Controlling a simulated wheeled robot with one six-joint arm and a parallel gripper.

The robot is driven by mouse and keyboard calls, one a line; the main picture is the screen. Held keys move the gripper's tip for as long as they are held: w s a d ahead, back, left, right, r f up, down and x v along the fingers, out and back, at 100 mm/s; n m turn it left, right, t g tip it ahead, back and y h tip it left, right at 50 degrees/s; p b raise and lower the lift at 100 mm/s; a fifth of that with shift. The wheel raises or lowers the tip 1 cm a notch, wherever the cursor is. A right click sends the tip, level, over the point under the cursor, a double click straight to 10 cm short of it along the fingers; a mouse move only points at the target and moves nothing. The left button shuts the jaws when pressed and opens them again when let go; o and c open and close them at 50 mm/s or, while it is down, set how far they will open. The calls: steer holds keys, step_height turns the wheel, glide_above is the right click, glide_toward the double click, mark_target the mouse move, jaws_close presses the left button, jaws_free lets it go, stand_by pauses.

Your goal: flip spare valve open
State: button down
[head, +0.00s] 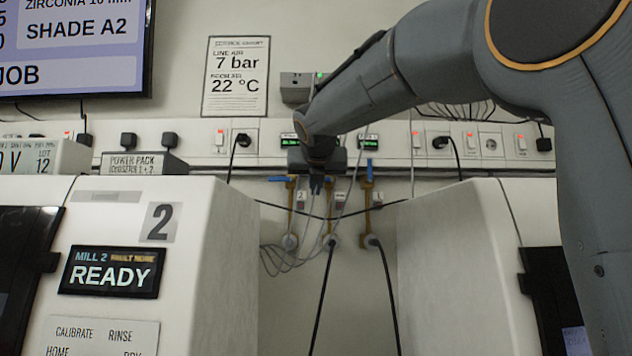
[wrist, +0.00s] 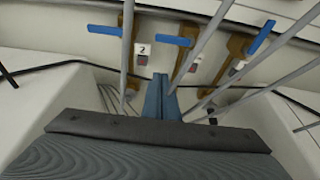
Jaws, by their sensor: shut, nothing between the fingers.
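Several brass valves with blue lever handles stand on the wall between the two mills. The left valve (head: 291,205) has its lever (wrist: 104,30) pointing left, across its pipe, beside a tag marked 2. The middle valve (wrist: 187,58) also has its lever (wrist: 173,40) crosswise to the left; my wrist partly hides it in the head view. The right valve (head: 368,205) has its lever (head: 369,170) upright, along the pipe. I cannot read which valve is the spare. My gripper (head: 316,188) is shut and empty in front of the valves; its fingertips (wrist: 161,80) point toward the wall below the levers.
Mill 2 (head: 226,240) stands at left and another white machine (head: 450,250) at right, leaving a narrow gap. Grey cables (wrist: 210,30) hang close in front of the valves. Black hoses (head: 322,290) run down from them. A socket rail (head: 270,135) runs above.

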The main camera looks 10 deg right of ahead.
steer(key=shift+w+d+r+p, duration=0.2)
steer(key=shift+w+r, duration=0.15)
steer(key=shift+w, duration=0.55)
steer(key=shift+w+d+r+p, duration=0.15)
steer(key=shift+w+r, duration=0.15)
steer(key=shift+w, duration=0.55)
steer(key=shift+w+d+r+p, duration=0.2)
steer(key=shift+w+r, duration=0.15)
steer(key=shift+w, duration=0.55)
steer(key=shift+a, duration=0.1)
